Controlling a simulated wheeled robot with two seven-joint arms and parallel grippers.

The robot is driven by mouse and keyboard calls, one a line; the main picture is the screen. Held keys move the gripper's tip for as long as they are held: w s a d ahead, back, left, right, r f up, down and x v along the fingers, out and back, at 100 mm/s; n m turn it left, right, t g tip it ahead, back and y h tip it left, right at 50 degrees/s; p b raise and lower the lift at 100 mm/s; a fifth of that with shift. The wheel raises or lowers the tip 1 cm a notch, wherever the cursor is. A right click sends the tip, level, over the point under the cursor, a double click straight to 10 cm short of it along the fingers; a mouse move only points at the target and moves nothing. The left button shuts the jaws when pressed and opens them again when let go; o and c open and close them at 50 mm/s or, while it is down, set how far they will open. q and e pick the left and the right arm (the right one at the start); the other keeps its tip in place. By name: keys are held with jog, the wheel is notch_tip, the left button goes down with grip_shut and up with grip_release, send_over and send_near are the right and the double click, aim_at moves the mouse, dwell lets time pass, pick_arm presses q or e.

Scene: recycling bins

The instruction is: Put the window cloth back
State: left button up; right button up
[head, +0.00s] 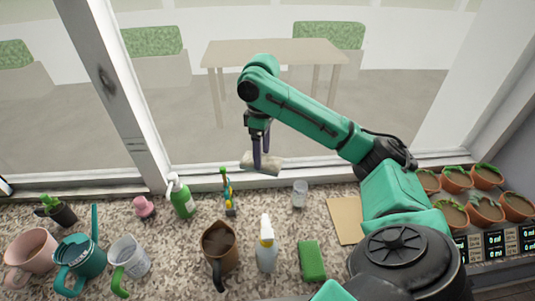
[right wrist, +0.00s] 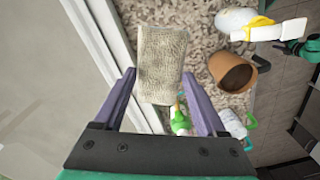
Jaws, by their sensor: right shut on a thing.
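The window cloth (head: 272,164) is a pale beige, thick rectangular piece. My right gripper (head: 257,160) is shut on it and holds it against or just in front of the window pane, above the counter's back edge. In the right wrist view the cloth (right wrist: 162,58) lies between the fingertips of the right gripper (right wrist: 158,76) and extends beyond them. Whether it touches the glass cannot be told. A flat tan square (head: 344,220) lies on the counter to the right, partly beside my arm. My left gripper is not in view.
The speckled counter (head: 190,237) holds a green spray bottle (head: 181,197), a small blue-yellow bottle (head: 229,196), a glass (head: 300,194), a brown mug (head: 219,246), a white spray bottle (head: 266,252) and a green sponge (head: 312,260). Potted plants (head: 486,211) stand right; mugs and a teal watering can (head: 79,258) left.

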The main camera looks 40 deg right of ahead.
jog(key=shift+s+a+f, duration=0.1)
jog(key=shift+a+f, duration=0.15)
jog(key=shift+f, duration=0.25)
notch_tip(320, 180, down, 7)
jog(key=shift+s+a+r, duration=0.2)
jog(key=shift+s+a, duration=0.1)
jog(key=shift+s, duration=0.1)
notch_tip(320, 180, down, 12)
jog(key=shift+w+d+f, duration=0.1)
jog(key=shift+w, duration=0.05)
jog(key=o, duration=1.4)
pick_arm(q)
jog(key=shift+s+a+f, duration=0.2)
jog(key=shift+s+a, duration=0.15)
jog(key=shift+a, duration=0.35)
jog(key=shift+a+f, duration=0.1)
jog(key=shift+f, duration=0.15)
pick_arm(e)
notch_tip(320, 180, up, 12)
jog(key=shift+r, duration=0.1)
